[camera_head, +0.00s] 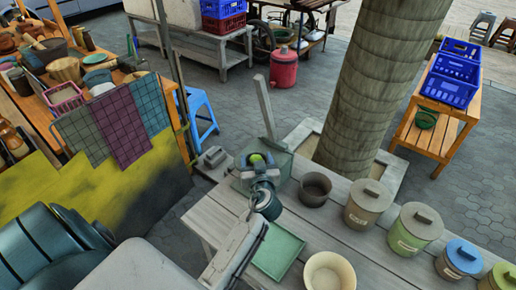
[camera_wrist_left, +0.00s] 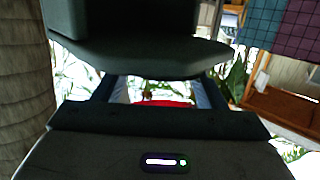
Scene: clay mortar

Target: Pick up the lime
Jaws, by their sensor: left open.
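In the left wrist view I cannot make out the lime; large dark shapes cover much of the picture. My right gripper is out of view.
On the plank table (camera_head: 330,222) are a green tray (camera_head: 278,250), a dark bowl (camera_head: 315,187), a cream bowl (camera_head: 329,272) and several lidded pots (camera_head: 368,203). A grey post (camera_head: 265,106) rises behind the gripper. A thick trunk-like pillar (camera_head: 380,85) stands beyond the table.

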